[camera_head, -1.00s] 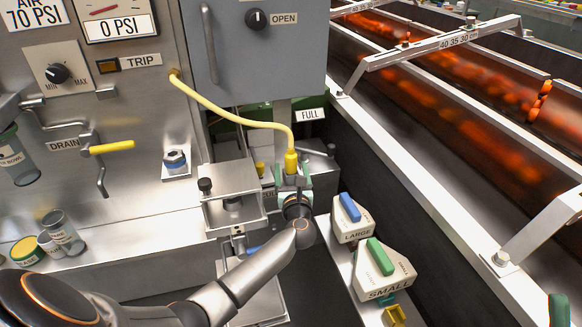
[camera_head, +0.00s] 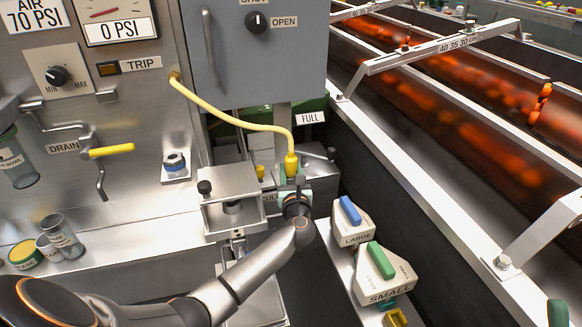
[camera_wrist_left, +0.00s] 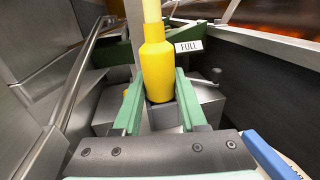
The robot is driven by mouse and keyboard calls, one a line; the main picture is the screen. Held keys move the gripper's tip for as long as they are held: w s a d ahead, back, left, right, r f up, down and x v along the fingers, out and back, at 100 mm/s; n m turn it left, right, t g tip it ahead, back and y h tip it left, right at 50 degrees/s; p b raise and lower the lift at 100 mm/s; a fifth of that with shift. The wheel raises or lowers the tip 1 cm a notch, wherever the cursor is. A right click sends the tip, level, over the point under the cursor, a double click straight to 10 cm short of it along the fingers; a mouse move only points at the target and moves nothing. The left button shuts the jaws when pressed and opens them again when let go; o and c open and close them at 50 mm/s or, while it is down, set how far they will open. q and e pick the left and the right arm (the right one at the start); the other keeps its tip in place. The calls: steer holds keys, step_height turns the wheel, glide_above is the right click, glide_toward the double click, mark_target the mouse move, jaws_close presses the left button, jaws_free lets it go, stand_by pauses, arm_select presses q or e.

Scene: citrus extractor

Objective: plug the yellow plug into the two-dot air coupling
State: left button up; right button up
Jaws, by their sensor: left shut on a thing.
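The yellow plug (camera_head: 291,163) stands upright on the end of a yellow hose (camera_head: 225,117) that runs from the steel panel. My left gripper (camera_head: 293,182) is shut on the plug, in front of the grey cabinet. In the left wrist view the plug (camera_wrist_left: 157,70) sits between the green fingers of my left gripper (camera_wrist_left: 159,92). A fitting with a blue ring (camera_head: 174,161) is on a square plate on the panel, left of the gripper. I cannot make out dots on it, so I cannot tell which coupling is the two-dot one. My right gripper does not show.
A steel clamp-like block (camera_head: 232,190) stands just left of my gripper. White blocks marked LARGE (camera_head: 352,222) and SMALL (camera_head: 385,275) are at its lower right. A yellow drain handle (camera_head: 111,150) sticks out of the panel. A metal rail (camera_head: 420,185) borders the orange conveyor.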

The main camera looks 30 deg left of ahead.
mark_target(291, 152)
arm_select(q)
jaws_close()
step_height(291, 152, up, 8)
steer(key=p, duration=0.4)
steer(key=shift+r, duration=0.2)
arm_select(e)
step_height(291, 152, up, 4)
arm_select(q)
steer(key=shift+r+p, duration=0.35)
steer(key=shift+r, duration=0.45)
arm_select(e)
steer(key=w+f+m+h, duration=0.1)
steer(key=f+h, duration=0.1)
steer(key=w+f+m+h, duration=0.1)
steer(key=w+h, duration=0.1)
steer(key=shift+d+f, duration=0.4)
arm_select(q)
steer(key=shift+r, duration=0.1)
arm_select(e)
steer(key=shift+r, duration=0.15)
